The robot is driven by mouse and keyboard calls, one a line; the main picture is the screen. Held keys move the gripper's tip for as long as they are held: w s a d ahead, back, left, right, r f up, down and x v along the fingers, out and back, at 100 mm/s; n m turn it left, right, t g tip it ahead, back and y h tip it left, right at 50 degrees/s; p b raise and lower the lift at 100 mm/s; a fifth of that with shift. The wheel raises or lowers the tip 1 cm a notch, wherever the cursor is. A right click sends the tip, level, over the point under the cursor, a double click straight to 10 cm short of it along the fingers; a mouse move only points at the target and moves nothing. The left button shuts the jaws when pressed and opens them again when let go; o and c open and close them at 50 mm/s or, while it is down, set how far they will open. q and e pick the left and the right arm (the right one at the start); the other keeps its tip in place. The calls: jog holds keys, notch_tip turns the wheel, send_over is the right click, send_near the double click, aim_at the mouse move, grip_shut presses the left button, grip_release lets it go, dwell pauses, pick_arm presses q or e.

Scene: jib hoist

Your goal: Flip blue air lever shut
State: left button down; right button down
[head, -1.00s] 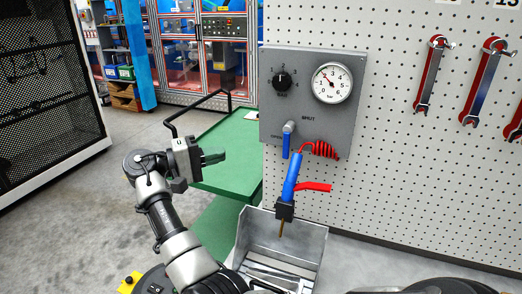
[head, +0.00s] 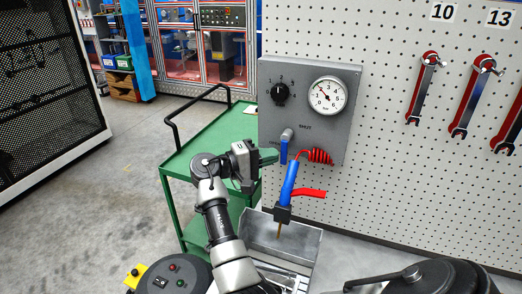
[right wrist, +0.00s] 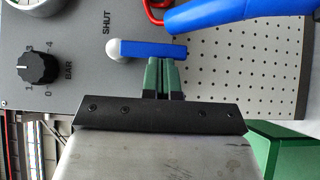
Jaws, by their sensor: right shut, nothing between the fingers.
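The blue air lever (head: 284,152) hangs straight down from its pale pivot on the grey panel (head: 345,125). The word SHUT is printed to the upper right of the pivot. In the right wrist view the lever (right wrist: 155,48) lies across the picture, its pivot at the left. My right gripper (head: 270,156) is shut and empty, with green fingers, just left of the lever in the head view. In the right wrist view its fingertips (right wrist: 163,62) are at the lever's lower edge; I cannot tell whether they touch. My left gripper is not in view.
A blue air gun (head: 289,182) with a red trigger and coiled red hose hangs just below the lever. A metal bin (head: 300,242) is under it. A black knob (head: 280,93) and a gauge (head: 326,96) sit above. A green cart (head: 205,140) stands left.

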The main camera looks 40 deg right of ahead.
aim_at(286, 159)
jog(key=shift+w+f, duration=0.1)
jog(key=shift+s+d+f+n+h, duration=0.2)
jog(key=shift+s+n+h, duration=0.1)
jog(key=shift+n+h, duration=0.25)
dwell(0.3)
jog(key=n, duration=0.1)
jog(key=s+n+h, duration=0.1)
jog(key=s+d+n+h, duration=0.1)
jog(key=shift+f+b, duration=0.3)
jog(key=shift+b, duration=0.1)
jog(key=shift+s, duration=0.1)
dwell(0.4)
